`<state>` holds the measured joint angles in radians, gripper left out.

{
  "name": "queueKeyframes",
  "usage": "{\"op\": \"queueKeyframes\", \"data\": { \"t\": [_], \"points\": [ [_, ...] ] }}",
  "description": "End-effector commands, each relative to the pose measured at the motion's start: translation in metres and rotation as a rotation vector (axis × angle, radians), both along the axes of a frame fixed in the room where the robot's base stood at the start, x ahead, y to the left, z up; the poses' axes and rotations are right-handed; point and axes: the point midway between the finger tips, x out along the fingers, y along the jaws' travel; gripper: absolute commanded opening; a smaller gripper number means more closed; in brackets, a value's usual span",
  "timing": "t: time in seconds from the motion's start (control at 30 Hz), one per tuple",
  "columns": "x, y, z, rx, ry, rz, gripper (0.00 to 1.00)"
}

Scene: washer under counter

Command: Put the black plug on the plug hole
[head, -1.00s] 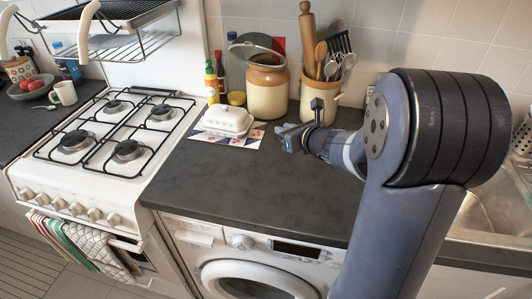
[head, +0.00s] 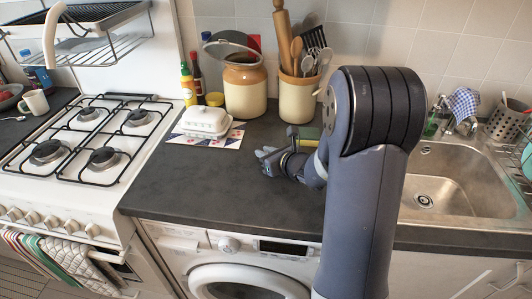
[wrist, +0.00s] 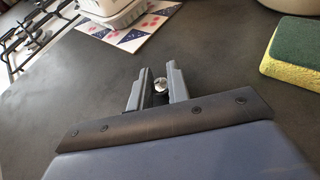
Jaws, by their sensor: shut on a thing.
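My gripper (head: 266,160) is low over the dark counter, between the butter dish and the sink. In the wrist view its fingers (wrist: 158,74) are shut on the black plug (wrist: 160,97), of which a round silver knob and a little dark part show between them. The rest of the plug is hidden, and I cannot tell whether it touches the counter. The plug hole (head: 423,200) is a metal ring with a dark centre in the floor of the sink, to the right of my arm and well away from my gripper.
The steel sink (head: 450,178) is at the right. A green and yellow sponge (wrist: 292,52) lies right of my gripper. A white butter dish (head: 207,122), a lidded jar (head: 246,92) and a utensil pot (head: 297,98) stand behind. The front counter is clear.

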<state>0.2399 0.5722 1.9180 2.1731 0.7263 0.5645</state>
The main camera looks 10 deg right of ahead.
Motion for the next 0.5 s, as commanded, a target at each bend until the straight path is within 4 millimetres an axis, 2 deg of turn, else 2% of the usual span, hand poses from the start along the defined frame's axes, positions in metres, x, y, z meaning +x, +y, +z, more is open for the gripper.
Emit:
{"op": "queueKeyframes", "data": {
  "t": [0.07,0.1,0.3,0.33,0.5],
  "points": [
    [0.0001,-0.0001,-0.0038,0.0,0.0,0.0,0.0],
    [0.0,0.0,-0.0024,0.0,0.0,0.0,0.2],
    [-0.0001,0.0,-0.0021,0.0,0.001,0.0,0.36],
    [-0.0001,0.0,-0.0021,0.0,0.001,0.0,0.39],
    [0.0,0.0,-0.002,0.0,0.0,0.0,0.39]
  ]
}}
